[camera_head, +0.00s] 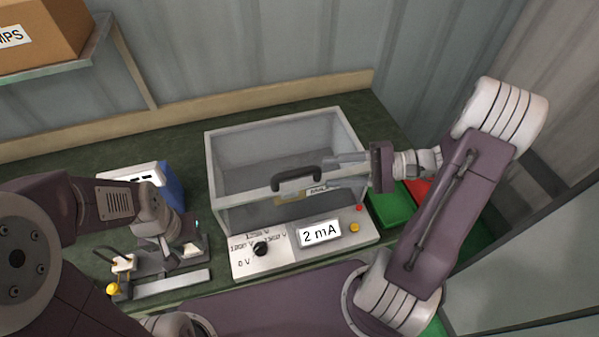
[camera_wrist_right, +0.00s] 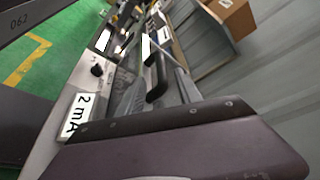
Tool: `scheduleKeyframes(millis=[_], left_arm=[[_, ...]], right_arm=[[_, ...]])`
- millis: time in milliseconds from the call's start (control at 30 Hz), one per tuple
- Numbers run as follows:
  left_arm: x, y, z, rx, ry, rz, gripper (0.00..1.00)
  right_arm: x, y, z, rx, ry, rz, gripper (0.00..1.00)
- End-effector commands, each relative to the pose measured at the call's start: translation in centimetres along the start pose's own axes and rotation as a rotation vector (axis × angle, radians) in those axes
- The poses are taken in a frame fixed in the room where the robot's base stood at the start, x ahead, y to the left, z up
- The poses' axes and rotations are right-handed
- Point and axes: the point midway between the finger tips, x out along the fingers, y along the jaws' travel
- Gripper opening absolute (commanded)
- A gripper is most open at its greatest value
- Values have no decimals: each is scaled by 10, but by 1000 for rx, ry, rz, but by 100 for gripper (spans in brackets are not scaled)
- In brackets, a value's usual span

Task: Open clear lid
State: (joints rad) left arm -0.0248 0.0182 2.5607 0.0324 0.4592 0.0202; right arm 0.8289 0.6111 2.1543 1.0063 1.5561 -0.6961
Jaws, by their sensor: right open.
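A clear box with a grey frame (camera_head: 222,180) stands on the bench in the middle of the head view. Its clear lid (camera_head: 270,150) looks down over the box, with a black handle (camera_head: 297,177) at the front edge. The handle also shows in the right wrist view (camera_wrist_right: 157,78). My right gripper (camera_head: 335,163) is open, just right of the handle and pointing left towards it. I cannot tell whether it touches the handle. My left gripper (camera_head: 188,242) is low at the left, away from the box, and its jaws are hard to make out.
A control panel (camera_head: 280,258) with a black knob and a "2 mA" display (camera_head: 319,233) is in front of the box. A blue and white device (camera_head: 170,185) stands to the left. Green (camera_head: 390,207) and red bins are at the right. A cardboard box (camera_head: 45,35) sits on a shelf.

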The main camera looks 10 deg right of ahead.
Motion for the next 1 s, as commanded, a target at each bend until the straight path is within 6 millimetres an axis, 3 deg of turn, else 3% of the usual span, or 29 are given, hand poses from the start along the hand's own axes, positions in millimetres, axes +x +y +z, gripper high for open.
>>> scheduleKeyframes(millis=[400, 567, 800, 933, 1000], left_arm=[[-15, 0, -2, 0, 0, 0, 36], [-17, 0, -2, 0, 0, 0, 36], [-16, 0, -2, 0, 0, 0, 36], [-16, 0, -2, 0, 0, 0, 36], [-16, 0, -2, 0, 0, 0, 36]], right_arm=[[76, -1, 3, 2, -7, 5, 41], [88, 0, 1, 1, -2, 4, 41], [90, 1, 1, 0, -2, 4, 41], [90, 1, 1, 0, -2, 4, 5], [90, 1, 1, 0, -2, 4, 0]])
